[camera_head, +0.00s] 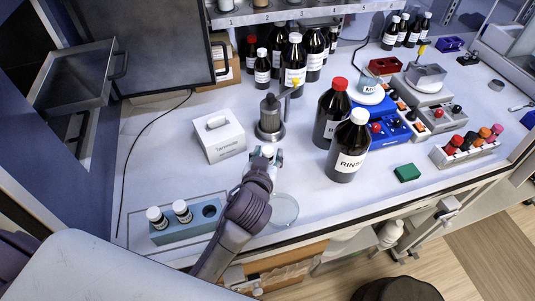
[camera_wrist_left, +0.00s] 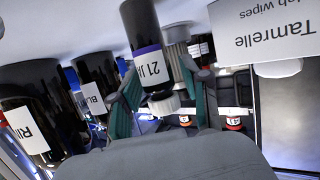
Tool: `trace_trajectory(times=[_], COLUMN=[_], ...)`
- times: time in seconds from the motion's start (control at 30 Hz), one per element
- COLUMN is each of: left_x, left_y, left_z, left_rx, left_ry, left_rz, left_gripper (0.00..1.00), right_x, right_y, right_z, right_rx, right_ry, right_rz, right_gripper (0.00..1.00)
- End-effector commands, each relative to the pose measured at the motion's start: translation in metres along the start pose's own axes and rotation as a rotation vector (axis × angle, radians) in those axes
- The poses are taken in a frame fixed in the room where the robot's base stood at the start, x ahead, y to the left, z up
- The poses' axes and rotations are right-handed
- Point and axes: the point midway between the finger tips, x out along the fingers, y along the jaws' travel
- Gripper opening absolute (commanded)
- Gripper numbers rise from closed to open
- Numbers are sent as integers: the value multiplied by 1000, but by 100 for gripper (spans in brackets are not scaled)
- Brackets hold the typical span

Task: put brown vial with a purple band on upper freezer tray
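The brown vial with a purple band (camera_wrist_left: 148,50) is between the teal fingers of my left gripper (camera_wrist_left: 165,88) in the left wrist view, where the picture is upside down. Its white cap and a label reading "21" show, and the fingers appear to close on its sides. In the head view my left gripper (camera_head: 268,155) is above the bench, right of the white Tamrelle wipes box, with a white cap (camera_head: 267,150) at its fingers. A metal tray or drawer (camera_head: 75,85) stands out from the blue cabinet at upper left. Which freezer tray it is, I cannot tell. My right gripper is out of view.
A blue rack (camera_head: 185,230) at front left holds two white-capped vials and has an empty hole. The wipes box (camera_head: 219,137), a grey metal device (camera_head: 270,118), a RINSE bottle (camera_head: 347,150) and a clear dish (camera_head: 284,211) are near my arm.

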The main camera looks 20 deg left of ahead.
Motion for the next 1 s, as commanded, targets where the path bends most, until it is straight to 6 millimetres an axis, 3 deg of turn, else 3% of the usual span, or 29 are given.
trace_trajectory(times=[0.43,0.8,1.0], left_x=[-9,-85,-113], left_y=[1,0,0], left_z=[-2,-1,-2], left_rx=[-2,-4,-2], left_ry=[0,-1,0], left_rz=[1,1,1], left_gripper=[54,54,54], right_x=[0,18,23], right_y=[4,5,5], right_z=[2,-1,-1], right_rx=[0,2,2], right_ry=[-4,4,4], right_rz=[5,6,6], right_gripper=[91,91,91])
